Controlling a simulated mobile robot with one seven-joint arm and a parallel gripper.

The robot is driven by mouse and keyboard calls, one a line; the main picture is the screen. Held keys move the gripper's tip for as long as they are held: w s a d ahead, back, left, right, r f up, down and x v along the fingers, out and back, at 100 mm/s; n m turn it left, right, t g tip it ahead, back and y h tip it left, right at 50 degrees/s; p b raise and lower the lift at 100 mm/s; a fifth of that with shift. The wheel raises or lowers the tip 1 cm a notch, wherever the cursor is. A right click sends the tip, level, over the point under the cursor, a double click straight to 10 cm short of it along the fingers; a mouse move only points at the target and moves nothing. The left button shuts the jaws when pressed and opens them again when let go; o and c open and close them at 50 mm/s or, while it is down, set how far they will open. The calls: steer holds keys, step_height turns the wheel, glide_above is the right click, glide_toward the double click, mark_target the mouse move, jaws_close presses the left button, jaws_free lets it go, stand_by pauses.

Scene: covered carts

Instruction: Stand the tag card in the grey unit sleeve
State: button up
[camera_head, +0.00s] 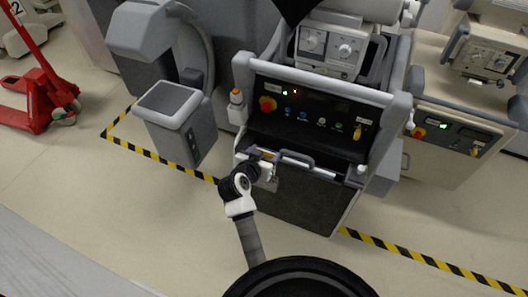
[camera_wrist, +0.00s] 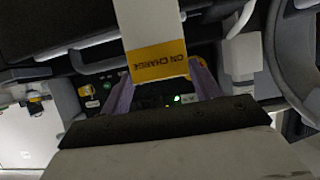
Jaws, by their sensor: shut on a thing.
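The tag card (camera_wrist: 152,28) is white with a yellow band, whose lettering appears upside down and reads something like "ON CHARGE". It fills the top middle of the wrist view. My gripper (camera_wrist: 160,78) has purple-grey fingers on either side of the card's yellow end and is shut on it. In the head view my gripper (camera_head: 267,172) is in front of the grey unit (camera_head: 290,200), near its left front edge by the dark handle. The card is small and mostly unclear there. I cannot make out the grey unit sleeve with certainty in either view.
The unit's control panel (camera_head: 315,115) has a red knob, a yellow switch and lit lamps. A dark handle (camera_head: 297,158) juts out at its front. A grey pedestal (camera_head: 178,120) stands left, another cart (camera_head: 455,120) right. Floor in front is clear beyond the striped tape (camera_head: 395,258).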

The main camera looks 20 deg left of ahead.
step_height(320, 180, down, 8)
steer(key=shift+r, duration=0.15)
stand_by(0.6)
steer(key=o, duration=1.3)
steer(key=shift+s, duration=0.1)
steer(key=b+v, duration=0.1)
steer(key=v, duration=1.2)
steer(key=shift+s+r, duration=0.2)
steer(key=shift+s, duration=0.1)
